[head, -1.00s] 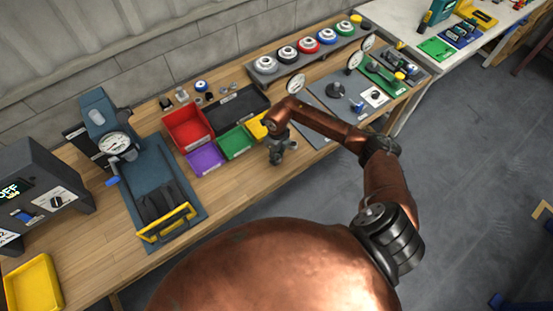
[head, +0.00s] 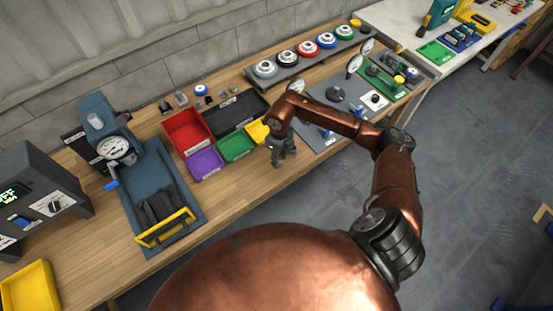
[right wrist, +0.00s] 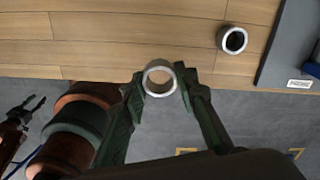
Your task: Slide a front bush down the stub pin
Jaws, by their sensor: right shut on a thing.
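My right gripper (head: 280,161) is above the front edge of the wooden bench, just right of the small coloured bins. In the right wrist view its fingertips (right wrist: 160,82) are shut on a pale metal bush (right wrist: 159,94), a short open ring seen end-on. A second, similar bush (right wrist: 225,31) rests on the bench, apart from the gripper. I cannot pick out the stub pin for certain. My left gripper (right wrist: 34,104) shows at the left edge of the right wrist view, away from the bench, with its jaws apart and empty.
Red (head: 187,132), purple (head: 205,163), green (head: 236,145) and black (head: 237,111) bins stand left of the right gripper. A grey plate (head: 318,112) with dial gauges lies behind my right arm. A blue press fixture (head: 165,190) stands at left.

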